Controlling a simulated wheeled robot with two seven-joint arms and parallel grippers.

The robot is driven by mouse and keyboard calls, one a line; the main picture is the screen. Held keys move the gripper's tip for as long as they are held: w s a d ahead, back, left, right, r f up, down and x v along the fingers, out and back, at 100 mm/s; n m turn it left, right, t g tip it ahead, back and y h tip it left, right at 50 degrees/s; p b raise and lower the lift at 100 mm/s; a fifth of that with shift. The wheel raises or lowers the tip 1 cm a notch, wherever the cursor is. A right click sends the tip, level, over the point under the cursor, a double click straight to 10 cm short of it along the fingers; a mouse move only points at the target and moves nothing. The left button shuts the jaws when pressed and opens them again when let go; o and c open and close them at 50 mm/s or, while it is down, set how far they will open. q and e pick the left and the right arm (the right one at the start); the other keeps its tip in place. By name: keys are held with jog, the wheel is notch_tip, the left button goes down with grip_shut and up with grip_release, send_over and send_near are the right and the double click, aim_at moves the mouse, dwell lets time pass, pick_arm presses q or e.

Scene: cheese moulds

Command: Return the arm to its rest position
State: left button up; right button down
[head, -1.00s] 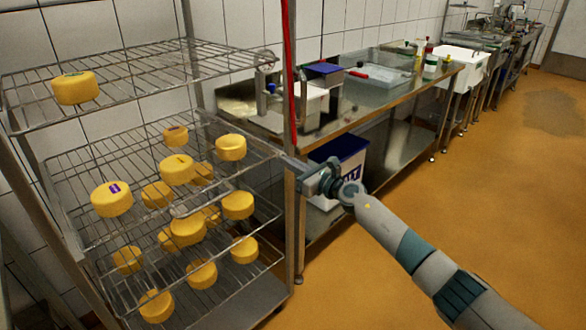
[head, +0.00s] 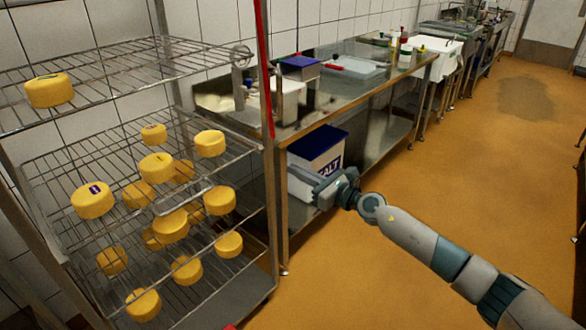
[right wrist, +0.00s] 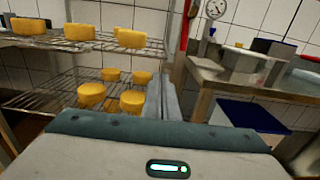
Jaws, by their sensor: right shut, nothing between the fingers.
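My right gripper (head: 308,180) is in front of the salt box, just right of the rack's front post, with my arm reaching in from the lower right. In the right wrist view its fingers (right wrist: 162,98) are closed together with nothing between them. Several yellow cheeses (head: 155,167) stand on the shelves of the wire rack (head: 262,215) at the left, apart from the gripper. One cheese (head: 49,90) is alone on the upper shelf. My left gripper is in neither view.
A steel table (head: 350,90) with tubs and bottles runs along the wall. A salt box (head: 318,146) with a blue lid stands on its lower shelf. A red strip (head: 263,60) runs down the rack's post. The orange floor (head: 450,190) at the right is clear.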

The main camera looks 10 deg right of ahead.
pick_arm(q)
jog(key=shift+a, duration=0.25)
pick_arm(e)
jog(key=shift+f, duration=0.1)
